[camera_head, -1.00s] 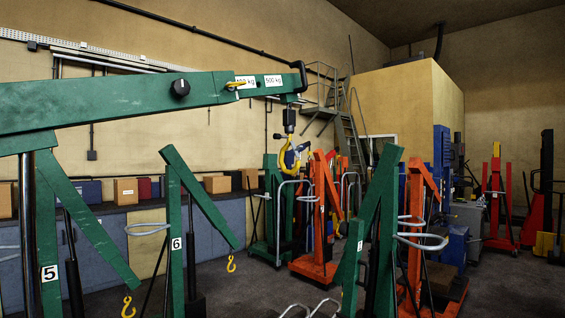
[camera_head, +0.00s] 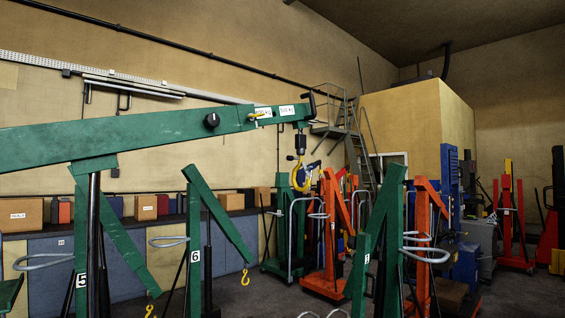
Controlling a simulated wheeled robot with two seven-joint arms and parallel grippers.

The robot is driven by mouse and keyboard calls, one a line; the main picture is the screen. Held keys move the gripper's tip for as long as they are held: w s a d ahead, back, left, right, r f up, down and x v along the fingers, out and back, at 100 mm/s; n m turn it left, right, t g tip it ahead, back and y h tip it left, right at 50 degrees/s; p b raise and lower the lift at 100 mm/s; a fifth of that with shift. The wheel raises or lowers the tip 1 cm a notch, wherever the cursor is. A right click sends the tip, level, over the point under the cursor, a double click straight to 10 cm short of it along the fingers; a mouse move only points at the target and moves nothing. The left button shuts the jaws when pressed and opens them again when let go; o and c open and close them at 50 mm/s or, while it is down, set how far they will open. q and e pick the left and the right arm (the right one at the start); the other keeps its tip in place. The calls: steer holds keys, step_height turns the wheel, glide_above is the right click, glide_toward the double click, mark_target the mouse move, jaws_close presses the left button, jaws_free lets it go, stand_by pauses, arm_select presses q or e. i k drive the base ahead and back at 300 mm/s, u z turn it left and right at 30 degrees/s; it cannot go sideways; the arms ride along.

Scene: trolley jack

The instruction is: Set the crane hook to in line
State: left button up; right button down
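A green crane boom (camera_head: 150,136) reaches in from the left and slopes slightly up to the right. A yellow crane hook (camera_head: 300,174) hangs from a dark swivel block under the boom's tip, its curve seen from the side. White weight labels and a small yellow pin sit near the tip, and a black knob (camera_head: 211,121) is on the boom's side. Neither of my grippers is in the view.
Green cranes marked 5 (camera_head: 81,280) and 6 (camera_head: 194,256) stand below the boom. Another green crane (camera_head: 378,235) and orange cranes (camera_head: 330,240) stand right of centre. A cabinet row (camera_head: 60,265) with boxes lines the wall. Some dark floor shows between the cranes.

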mark_target(288, 158)
steer(key=k, duration=0.8)
steer(key=z, duration=0.55)
steer(key=i, duration=2.15)
steer(key=u, duration=0.95)
steer(key=i, duration=0.65)
steer(key=u, duration=1.05)
steer(key=i, duration=0.3)
steer(key=u, duration=0.25)
